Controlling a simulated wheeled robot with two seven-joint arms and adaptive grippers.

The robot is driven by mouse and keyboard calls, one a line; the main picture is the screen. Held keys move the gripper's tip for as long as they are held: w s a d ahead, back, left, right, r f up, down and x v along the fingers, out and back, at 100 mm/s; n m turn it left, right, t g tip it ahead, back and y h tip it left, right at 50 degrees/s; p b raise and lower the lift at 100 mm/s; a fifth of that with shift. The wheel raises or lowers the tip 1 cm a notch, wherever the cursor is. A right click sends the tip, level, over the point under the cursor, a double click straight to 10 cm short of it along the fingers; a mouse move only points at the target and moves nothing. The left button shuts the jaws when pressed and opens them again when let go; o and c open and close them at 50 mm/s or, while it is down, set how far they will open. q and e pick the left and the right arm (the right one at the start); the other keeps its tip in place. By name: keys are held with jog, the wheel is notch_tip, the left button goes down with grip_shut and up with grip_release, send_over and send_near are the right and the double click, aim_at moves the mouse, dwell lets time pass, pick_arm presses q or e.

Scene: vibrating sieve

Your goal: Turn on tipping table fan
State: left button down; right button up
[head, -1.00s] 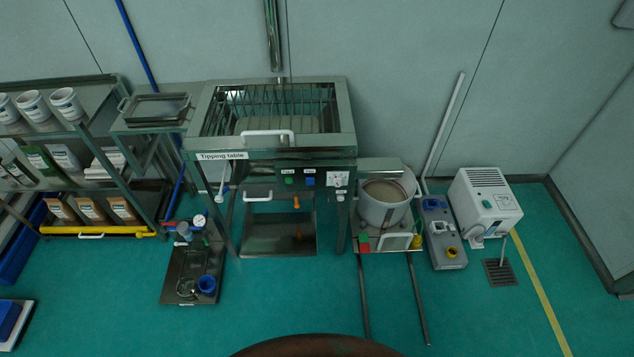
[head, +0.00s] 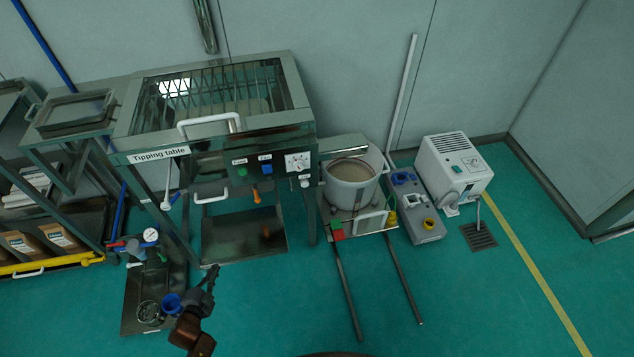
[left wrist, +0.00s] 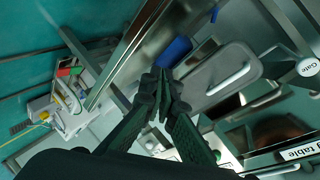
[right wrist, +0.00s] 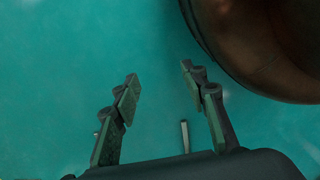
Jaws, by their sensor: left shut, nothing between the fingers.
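The tipping table (head: 210,138) is a steel frame with a grille top. Its front panel carries a green button (head: 242,171), a blue button (head: 266,168) and a white dial plate (head: 298,162). Small labels above the buttons are too small to read surely. My left gripper (head: 211,272) shows low in front of the table, below and left of the panel in the picture. In the left wrist view its fingers (left wrist: 160,82) are shut and empty, near a blue part (left wrist: 173,51) that I cannot surely identify. My right gripper (right wrist: 160,76) is open and empty above the floor.
A steel tray with a blue cup (head: 171,303) and a gauge (head: 150,235) lies near the left gripper. A sieve bowl (head: 352,183) stands right of the table, with rails (head: 345,285) on the floor. Farther right is a white machine (head: 453,170). The front right floor is clear.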

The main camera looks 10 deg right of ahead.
pick_arm(q)
jog(key=w+d+r+m+h+b, duration=0.3)
jog(key=d+r+m+h, duration=0.2)
jog(key=d+r, duration=0.4)
jog(key=w+d+r+m+h+b, duration=0.3)
jog(key=d+r+m, duration=0.5)
jog(key=r, duration=0.8)
jog(key=shift+w+d+t+h, duration=0.3)
jog(key=shift+d+t+h, duration=0.1)
jog(key=shift+h, duration=0.5)
pick_arm(e)
jog(key=shift+g, duration=0.3)
jog(key=w+r, duration=0.3)
jog(key=shift+w+a, duration=0.25)
jog(key=shift+a, duration=0.1)
pick_arm(q)
jog(key=b, duration=0.5)
send_near(271, 168)
jog(key=f+x, duration=0.1)
jog(key=x, duration=0.5)
jog(key=shift+r, duration=0.45)
pick_arm(e)
notch_tip(271, 168, up, 14)
jog(key=w+a, duration=0.2)
jog(key=shift+w+a+y, duration=0.25)
jog(key=shift+a+y, duration=0.05)
jog(key=shift+y, duration=0.1)
jog(key=shift+r, duration=0.1)
